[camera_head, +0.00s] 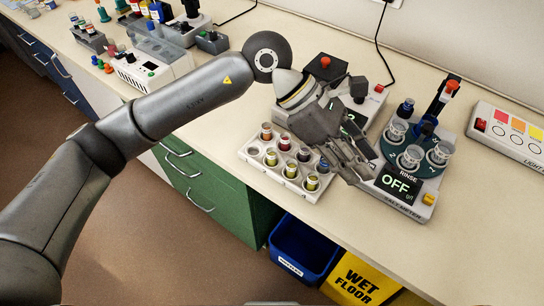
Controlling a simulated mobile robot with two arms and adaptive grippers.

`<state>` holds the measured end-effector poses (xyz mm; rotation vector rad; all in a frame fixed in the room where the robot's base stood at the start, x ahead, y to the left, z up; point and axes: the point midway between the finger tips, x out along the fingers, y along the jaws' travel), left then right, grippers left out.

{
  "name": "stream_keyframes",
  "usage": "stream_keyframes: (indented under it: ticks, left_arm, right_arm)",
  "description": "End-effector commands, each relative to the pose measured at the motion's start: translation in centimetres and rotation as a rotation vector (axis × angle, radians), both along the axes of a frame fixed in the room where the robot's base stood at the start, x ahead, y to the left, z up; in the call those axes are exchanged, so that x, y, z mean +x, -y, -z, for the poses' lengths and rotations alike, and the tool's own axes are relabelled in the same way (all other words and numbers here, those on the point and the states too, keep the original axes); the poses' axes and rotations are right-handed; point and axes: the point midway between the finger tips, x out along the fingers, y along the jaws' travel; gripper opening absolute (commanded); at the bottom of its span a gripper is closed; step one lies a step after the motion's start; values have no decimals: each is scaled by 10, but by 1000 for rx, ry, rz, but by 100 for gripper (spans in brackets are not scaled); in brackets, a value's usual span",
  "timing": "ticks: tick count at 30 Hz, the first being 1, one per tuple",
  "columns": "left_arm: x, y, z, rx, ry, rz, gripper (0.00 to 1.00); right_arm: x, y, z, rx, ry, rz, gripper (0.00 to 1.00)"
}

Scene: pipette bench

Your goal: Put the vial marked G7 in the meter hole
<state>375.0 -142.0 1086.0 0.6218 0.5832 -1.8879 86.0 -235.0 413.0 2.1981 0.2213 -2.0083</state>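A white rack (257,161) on the bench holds several small vials with coloured bands, among them a yellow-green vial (312,183) and a red-topped vial (285,142). Their markings are too small to read, so I cannot tell which is G7. My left gripper (355,174) points down at the rack's right end, between it and the salt meter (420,207). Its fingers overlap in this view, and I cannot tell whether they hold anything. The meter's display reads OFF; its hole is not clearly visible and may be behind my gripper. My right gripper is not in view.
A panel with coloured squares (510,129) lies at the far right. A blue bin (300,250) and a yellow wet-floor sign (358,284) stand below the bench edge.

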Motion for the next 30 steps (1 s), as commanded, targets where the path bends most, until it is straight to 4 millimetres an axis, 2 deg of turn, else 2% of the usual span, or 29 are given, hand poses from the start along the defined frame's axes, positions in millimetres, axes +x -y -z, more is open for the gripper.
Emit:
stream_keyframes:
  ticks: [1,3,6,9,12,14,24,30]
  left_arm:
    - [19,-20,12,128,99,22,33]
    - [44,-51,25,300,205,45,33]
    - [75,-93,29,509,317,59,33]
    - [95,-123,25,654,383,62,33]
    - [106,-140,21,733,412,60,33]
    - [108,-145,23,753,417,61,33]
    - [107,-145,70,755,416,62,33]
    - [107,-144,84,756,414,63,33]
  right_arm:
    - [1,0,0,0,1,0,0]
    - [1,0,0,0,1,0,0]
    - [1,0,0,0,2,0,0]
    - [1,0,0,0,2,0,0]
    - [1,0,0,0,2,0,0]
    - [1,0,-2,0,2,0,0]
    - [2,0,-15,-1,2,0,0]
    - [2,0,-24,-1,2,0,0]
